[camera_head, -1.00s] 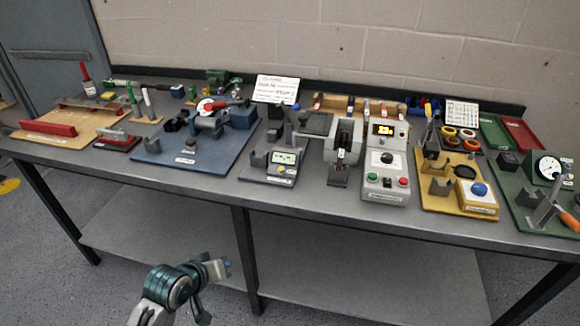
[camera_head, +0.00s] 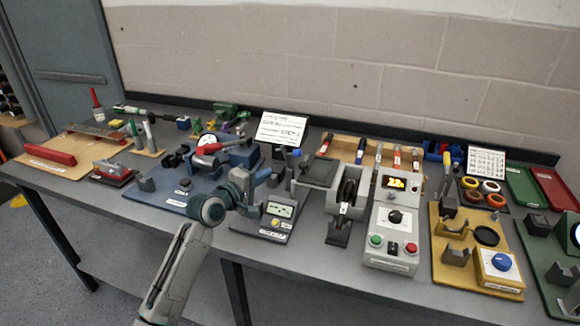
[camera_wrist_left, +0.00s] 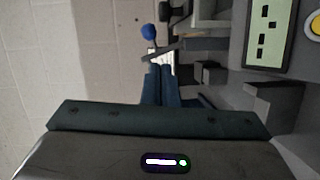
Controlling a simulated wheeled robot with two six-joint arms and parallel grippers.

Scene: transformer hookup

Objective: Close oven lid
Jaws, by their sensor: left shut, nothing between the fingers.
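The small grey oven (camera_head: 346,200) stands right of the middle of the bench, beside a control box with a lit display (camera_head: 393,184). A dark flat plate that looks like its lid (camera_head: 318,172) lies swung open to the left, and the chamber's top is uncovered. A blue knob (camera_head: 296,153) stands at the plate's left edge; a blue knob (camera_wrist_left: 149,32) also shows in the left wrist view, beyond my fingertips. My left gripper (camera_head: 266,174) is shut and empty, left of the lid and apart from it, above the meter stand. My right gripper is out of view.
The meter stand (camera_head: 280,209) with a screen and yellow button is below my left gripper. A blue base (camera_head: 160,192) with tools is to the left. A white card (camera_head: 283,129) stands behind. A yellow fixture (camera_head: 450,262) is right of the control box.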

